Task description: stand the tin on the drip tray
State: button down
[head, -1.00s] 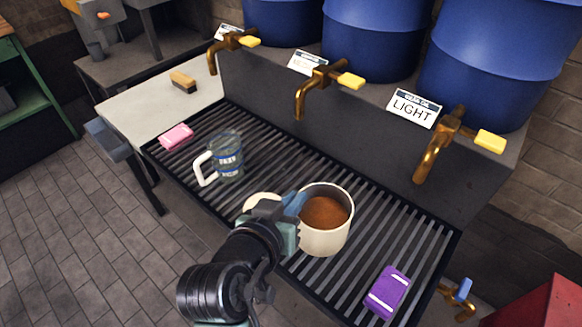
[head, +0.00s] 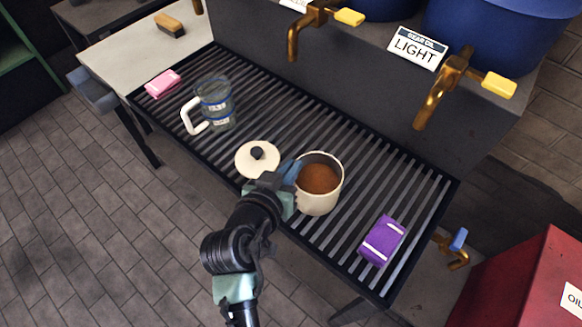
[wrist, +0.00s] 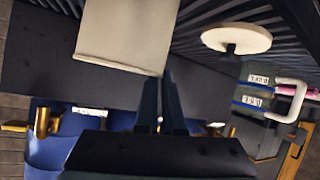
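The cream tin (head: 317,200) is upright and open-topped, with brown contents, over the black slatted drip tray (head: 425,190). I cannot tell whether its base touches the slats. My gripper (head: 291,172) is at the tin's left side. In the wrist view, which is upside down, the two dark fingers of my gripper (wrist: 164,82) are close together at the edge of the tin (wrist: 128,35), near its rim. They look shut on the tin's wall, though the exact contact is hidden.
A cream lid (head: 257,158) with a black knob lies left of the tin. A clear mug (head: 215,105), a pink block (head: 162,84) and a purple block (head: 383,241) are on the tray. Brass taps (head: 440,92) overhang its back. A red cabinet (head: 520,285) stands at right.

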jog(key=shift+r, duration=0.1)
jog(key=c, duration=1.5)
grip_release()
jog(key=shift+f, duration=0.2)
jog(key=o, duration=0.5)
